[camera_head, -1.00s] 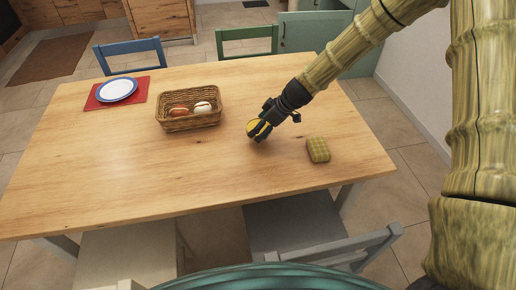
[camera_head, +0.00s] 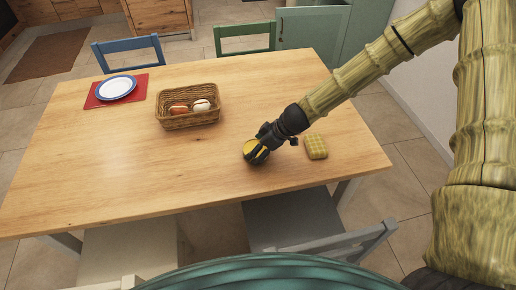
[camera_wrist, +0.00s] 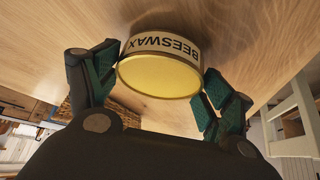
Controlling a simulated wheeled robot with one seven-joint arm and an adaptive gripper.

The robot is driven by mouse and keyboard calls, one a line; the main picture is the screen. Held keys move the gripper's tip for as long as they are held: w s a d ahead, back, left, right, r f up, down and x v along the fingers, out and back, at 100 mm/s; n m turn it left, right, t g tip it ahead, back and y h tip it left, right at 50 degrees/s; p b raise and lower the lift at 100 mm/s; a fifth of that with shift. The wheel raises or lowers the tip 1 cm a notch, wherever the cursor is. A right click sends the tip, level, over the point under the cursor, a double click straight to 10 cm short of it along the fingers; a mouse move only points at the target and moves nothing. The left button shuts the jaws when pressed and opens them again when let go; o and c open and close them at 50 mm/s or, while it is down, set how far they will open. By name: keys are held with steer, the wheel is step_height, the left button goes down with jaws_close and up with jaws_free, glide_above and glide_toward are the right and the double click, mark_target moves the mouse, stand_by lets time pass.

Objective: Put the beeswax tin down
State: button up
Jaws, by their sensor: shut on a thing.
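The beeswax tin (camera_wrist: 160,74) is a round tin with a yellow face and a pale side band reading BEESWAX. It sits between the two fingers of my gripper (camera_wrist: 155,90) in the wrist view, and the gripper is shut on it. In the head view the tin (camera_head: 251,148) shows as a small yellow disc at my gripper (camera_head: 257,153), over the right-front part of the wooden table (camera_head: 110,150). I cannot tell whether the tin touches the tabletop.
A yellow-green patterned block (camera_head: 316,146) lies just right of my gripper. A wicker basket (camera_head: 190,122) with a few items stands behind and left. A blue-rimmed plate (camera_head: 117,87) lies on a red mat (camera_head: 92,103). The table's left and front are clear.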

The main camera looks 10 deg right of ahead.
steer(key=shift+f, duration=0.35)
steer(key=shift+f, duration=0.15)
steer(key=o, duration=1.4)
steer(key=shift+c, duration=0.2)
steer(key=shift+r, duration=0.25)
steer(key=shift+s+d+r, duration=0.1)
steer(key=shift+d+r, duration=0.05)
steer(key=shift+r, duration=0.05)
steer(key=v, duration=1.1)
steer(key=shift+b, duration=0.4)
steer(key=shift+s+r, duration=0.1)
